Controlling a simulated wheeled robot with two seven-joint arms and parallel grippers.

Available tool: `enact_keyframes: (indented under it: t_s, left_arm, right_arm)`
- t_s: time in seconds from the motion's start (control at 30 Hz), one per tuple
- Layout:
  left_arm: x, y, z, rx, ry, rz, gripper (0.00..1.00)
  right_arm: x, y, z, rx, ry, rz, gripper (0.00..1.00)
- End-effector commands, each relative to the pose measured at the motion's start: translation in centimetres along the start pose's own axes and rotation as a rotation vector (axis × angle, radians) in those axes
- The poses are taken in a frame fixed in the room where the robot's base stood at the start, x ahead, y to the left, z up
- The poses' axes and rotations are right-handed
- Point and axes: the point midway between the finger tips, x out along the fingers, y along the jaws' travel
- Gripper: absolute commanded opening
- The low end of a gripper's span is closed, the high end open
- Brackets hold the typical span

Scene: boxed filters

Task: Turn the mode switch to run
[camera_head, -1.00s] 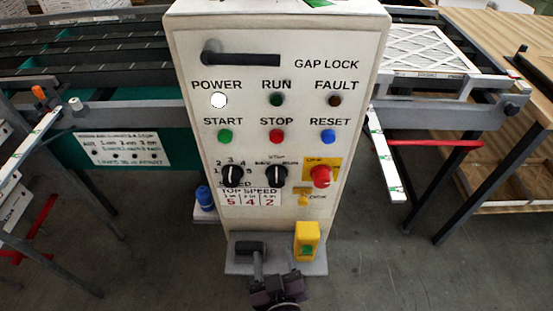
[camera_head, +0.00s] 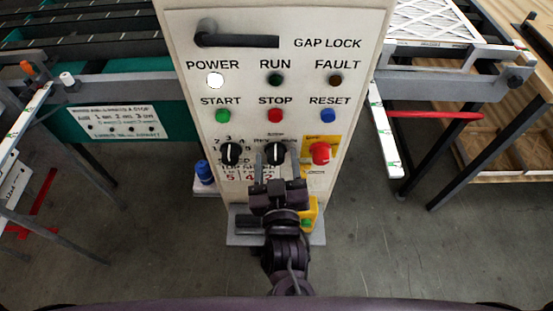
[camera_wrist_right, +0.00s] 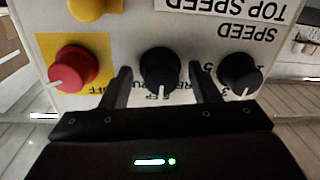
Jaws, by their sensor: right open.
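The mode switch (camera_head: 276,153) is the middle black knob on the cream control panel (camera_head: 345,190), below the red STOP button. In the right wrist view, which shows the panel upside down, the knob (camera_wrist_right: 160,66) has a white pointer line toward the picture's bottom, the panel's top. My right gripper (camera_head: 278,162) is in front of the panel at the knob. In the wrist view its two fingers (camera_wrist_right: 159,78) stand apart, one on each side of the knob, with gaps visible. My left gripper is out of view.
A speed knob (camera_head: 230,153) is left of the switch and a red knob (camera_head: 320,153) on a yellow plate is right of it. START (camera_head: 223,116), STOP (camera_head: 275,116) and RESET (camera_head: 330,116) buttons are above. The POWER lamp (camera_head: 215,81) is lit white.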

Motion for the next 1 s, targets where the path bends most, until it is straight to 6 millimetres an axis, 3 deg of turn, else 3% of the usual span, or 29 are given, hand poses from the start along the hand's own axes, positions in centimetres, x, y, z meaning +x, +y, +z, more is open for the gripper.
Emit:
enact_keyframes:
  t_s: [0.2, 0.53, 1.0]
  left_arm:
    - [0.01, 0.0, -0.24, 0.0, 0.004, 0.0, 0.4]
    - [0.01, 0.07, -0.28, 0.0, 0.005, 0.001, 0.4]
    - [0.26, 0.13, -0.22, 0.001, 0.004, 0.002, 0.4]
  right_arm:
    - [0.02, -0.02, 0.03, 0.0, 0.0, 0.0, 0.55]
    - [0.0, -0.04, 0.02, 0.0, 0.0, -0.001, 0.11]
    - [0.03, -0.08, 0.02, 0.074, 0.006, 0.0, 0.11]
